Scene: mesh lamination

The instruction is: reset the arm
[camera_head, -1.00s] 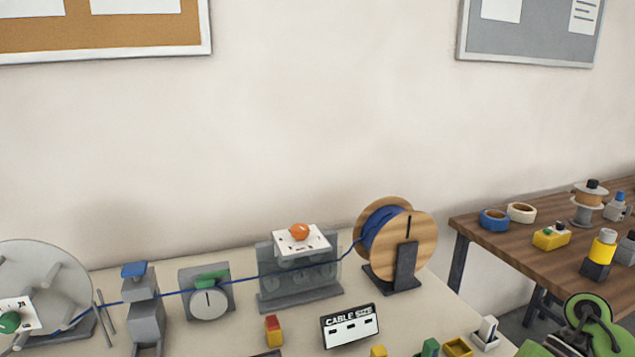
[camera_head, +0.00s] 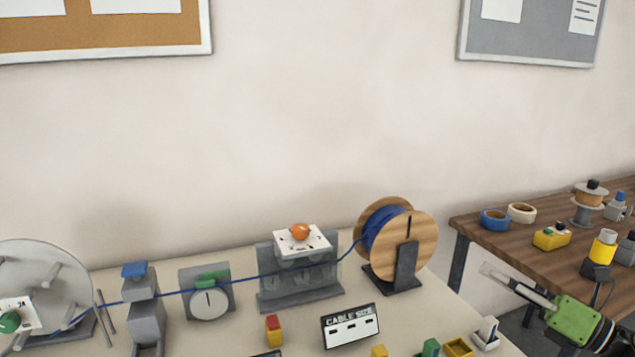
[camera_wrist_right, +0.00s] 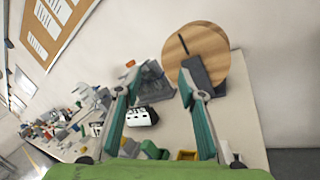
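My right gripper (camera_head: 510,281) is in the lower right of the head view, with a green body and its fingers pointing left. In the right wrist view, its two fingers (camera_wrist_right: 155,85) stand wide apart with nothing held between them. It is in the air to the right of the light table (camera_head: 460,313). A wooden spool (camera_head: 412,238) wound with blue cable stands at the table's right end; it also shows in the right wrist view (camera_wrist_right: 207,55). My left gripper is in neither view.
Blue cable runs left from the spool past a roller stand (camera_head: 300,287), a dial gauge (camera_head: 208,301) and a grey device (camera_head: 145,310) to a clear reel (camera_head: 55,272). A "CABLE SIZE" sign (camera_head: 350,327) stands in front. A brown table (camera_head: 530,253) with tapes stands at right.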

